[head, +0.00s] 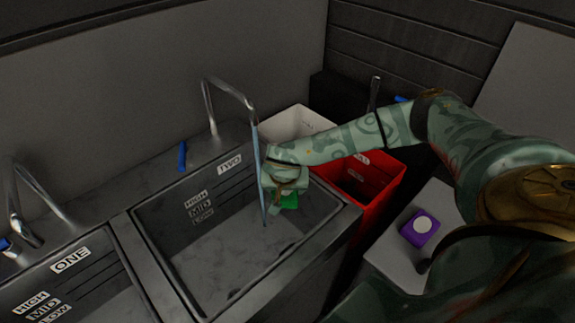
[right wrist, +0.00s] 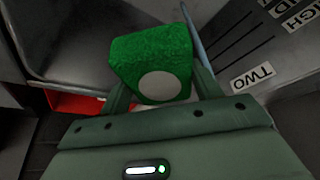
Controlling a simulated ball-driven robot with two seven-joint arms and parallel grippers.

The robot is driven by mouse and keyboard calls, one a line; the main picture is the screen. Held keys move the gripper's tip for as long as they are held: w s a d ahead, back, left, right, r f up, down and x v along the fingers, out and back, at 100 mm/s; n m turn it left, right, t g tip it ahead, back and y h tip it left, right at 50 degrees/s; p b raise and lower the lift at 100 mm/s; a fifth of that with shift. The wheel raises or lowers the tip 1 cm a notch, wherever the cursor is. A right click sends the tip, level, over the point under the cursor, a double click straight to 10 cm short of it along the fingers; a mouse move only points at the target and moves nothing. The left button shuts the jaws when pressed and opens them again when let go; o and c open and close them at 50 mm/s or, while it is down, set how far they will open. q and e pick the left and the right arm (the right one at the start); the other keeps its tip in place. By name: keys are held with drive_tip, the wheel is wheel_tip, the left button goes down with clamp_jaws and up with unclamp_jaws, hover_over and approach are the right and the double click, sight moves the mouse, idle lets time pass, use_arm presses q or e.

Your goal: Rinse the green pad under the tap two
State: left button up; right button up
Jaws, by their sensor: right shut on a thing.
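The green pad (head: 289,201) is in my right gripper (head: 284,192), over the right part of basin two (head: 215,262). In the right wrist view the pad (right wrist: 148,50) is a fuzzy green block with a white round spot, held between both fingers. Tap two (head: 228,88) arches over the basin, and a thin blue stream of water (head: 257,150) falls from its spout. The stream runs close beside the gripper and pad; I cannot tell whether it touches the pad. My left gripper is out of view.
Basin one (head: 75,285) with its tap (head: 22,225) is at the left. A red bin (head: 365,190) and a white bin (head: 295,122) stand beyond basin two. A purple pad (head: 420,228) lies on a pale surface at the right. A blue tap handle (head: 182,156) is behind basin two.

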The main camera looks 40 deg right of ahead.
drive_tip(key=shift+d+f, duration=0.15)
drive_tip(key=shift+f, duration=0.05)
drive_tip(key=shift+w+f+b, duration=0.1)
drive_tip(key=shift+w+b, duration=0.2)
drive_tip(key=shift+b, duration=0.15)
use_arm(q)
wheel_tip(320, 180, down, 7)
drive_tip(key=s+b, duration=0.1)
drive_tip(key=b, duration=0.5)
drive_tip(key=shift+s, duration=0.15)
use_arm(e)
drive_tip(key=w, duration=0.7)
drive_tip(key=shift+w+a, duration=0.3)
drive_tip(key=shift+a, duration=0.05)
